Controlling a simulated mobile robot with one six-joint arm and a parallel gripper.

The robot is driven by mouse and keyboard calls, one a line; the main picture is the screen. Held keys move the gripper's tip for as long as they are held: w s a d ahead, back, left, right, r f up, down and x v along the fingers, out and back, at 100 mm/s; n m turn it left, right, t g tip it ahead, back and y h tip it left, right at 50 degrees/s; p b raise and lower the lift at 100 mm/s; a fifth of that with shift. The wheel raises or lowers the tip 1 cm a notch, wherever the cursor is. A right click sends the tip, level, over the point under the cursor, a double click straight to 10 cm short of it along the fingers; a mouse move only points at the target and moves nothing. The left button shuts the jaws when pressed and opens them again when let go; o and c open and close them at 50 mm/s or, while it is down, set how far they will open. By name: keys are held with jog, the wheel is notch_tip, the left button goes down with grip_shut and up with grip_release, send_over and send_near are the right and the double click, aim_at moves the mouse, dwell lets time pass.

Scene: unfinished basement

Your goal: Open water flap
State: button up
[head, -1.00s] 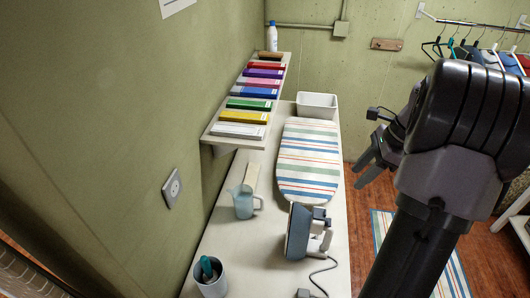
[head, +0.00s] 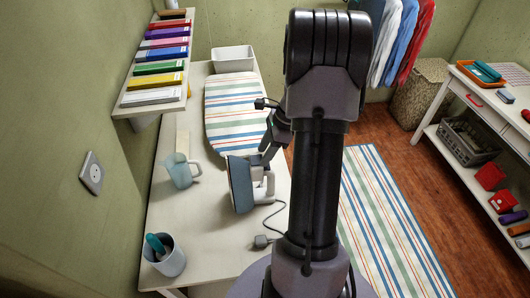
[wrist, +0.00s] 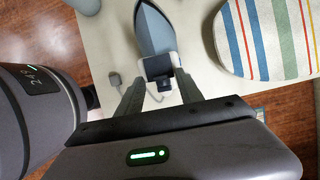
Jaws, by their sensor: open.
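A blue-grey iron (head: 239,186) with a white handle stands on the white table, its cord running to a plug. In the wrist view the iron (wrist: 152,30) lies ahead of my gripper (wrist: 160,84), with a white and dark part (wrist: 157,66) of it between or just beyond the two fingertips. I cannot make out the water flap or its state. My gripper is open, with nothing held between its fingers. In the head view my gripper (head: 266,158) is partly hidden behind my arm, close by the iron's right side; contact cannot be told.
On the table (head: 215,255) are a light-blue jug (head: 180,170), a grey cup (head: 166,258), a striped ironing board (head: 230,105) and a white bin (head: 233,58). A shelf with coloured boxes (head: 160,67) overhangs the left. A striped rug (head: 385,225) lies right.

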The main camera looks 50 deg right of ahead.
grip_shut()
